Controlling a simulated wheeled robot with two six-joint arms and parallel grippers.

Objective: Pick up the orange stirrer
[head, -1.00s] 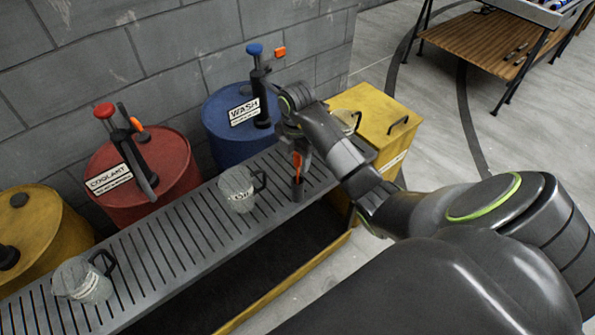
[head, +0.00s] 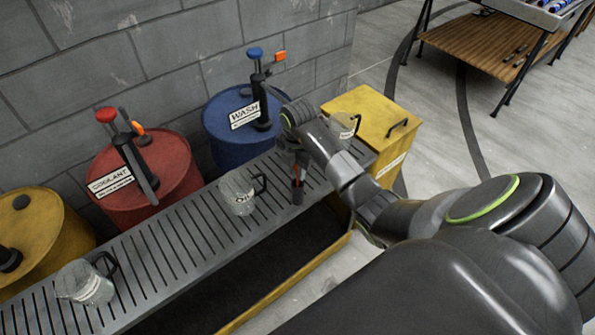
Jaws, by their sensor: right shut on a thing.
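The orange stirrer (head: 297,183) stands upright in a small dark holder (head: 297,195) on the slatted grey bench (head: 185,235). Only a short orange part of it shows, just above the holder. My right gripper (head: 296,165) points down over the holder and is shut on the upper part of the stirrer. The fingers and wrist hide the stirrer's top. The stirrer's lower end is hidden in the holder. My left gripper is not in view.
Clear jugs with black handles stand on the bench, one labelled jug (head: 237,192) close left of the holder, another (head: 85,283) at front left. A third jug (head: 343,125) is behind my wrist, near a yellow box (head: 375,115). Red (head: 165,180) and blue (head: 225,140) drums stand behind.

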